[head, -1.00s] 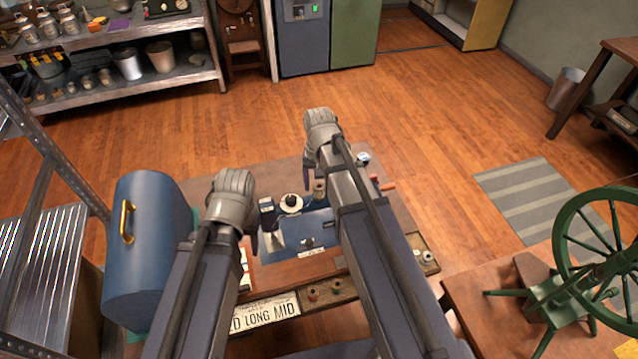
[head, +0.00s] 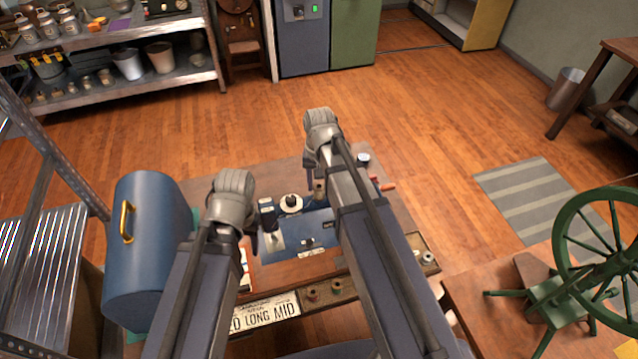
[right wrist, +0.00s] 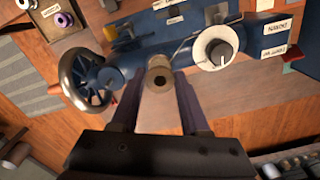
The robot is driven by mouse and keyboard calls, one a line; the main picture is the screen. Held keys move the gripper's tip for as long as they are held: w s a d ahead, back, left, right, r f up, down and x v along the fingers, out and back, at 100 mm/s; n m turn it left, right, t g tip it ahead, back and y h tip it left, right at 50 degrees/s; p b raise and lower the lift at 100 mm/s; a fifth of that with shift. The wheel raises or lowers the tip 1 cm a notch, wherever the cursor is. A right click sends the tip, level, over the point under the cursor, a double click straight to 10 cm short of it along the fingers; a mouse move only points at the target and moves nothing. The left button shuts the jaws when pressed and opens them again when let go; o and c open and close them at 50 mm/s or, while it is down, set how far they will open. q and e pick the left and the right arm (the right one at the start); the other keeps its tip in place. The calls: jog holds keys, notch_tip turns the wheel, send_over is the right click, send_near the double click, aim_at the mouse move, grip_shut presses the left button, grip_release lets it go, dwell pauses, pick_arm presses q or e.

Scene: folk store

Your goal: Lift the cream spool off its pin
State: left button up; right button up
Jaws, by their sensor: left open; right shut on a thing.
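The cream spool (right wrist: 157,102) is tan-topped with a dark centre hole, and shows end-on between my right fingers in the right wrist view. In the head view the spool (head: 319,188) is a small pale shape beside the right fingers. My right gripper (head: 315,178) is shut on it, above the back of the blue machine (head: 305,232). The pin is hidden under the spool, and I cannot tell whether the spool is clear of it. My left gripper (head: 252,240) is open and empty, low at the machine's left side.
A white disc with a black knob (right wrist: 215,47) stands close beside the spool. A metal handwheel (right wrist: 85,78) is on the other side. A blue domed case (head: 147,245) stands left. A wooden tray (head: 330,292) with spools runs along the front. A green spinning wheel (head: 600,245) is at right.

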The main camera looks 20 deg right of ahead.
jog(key=shift+r+p, duration=3.25)
jog(key=shift+r, duration=0.1)
jog(key=shift+f, duration=0.1)
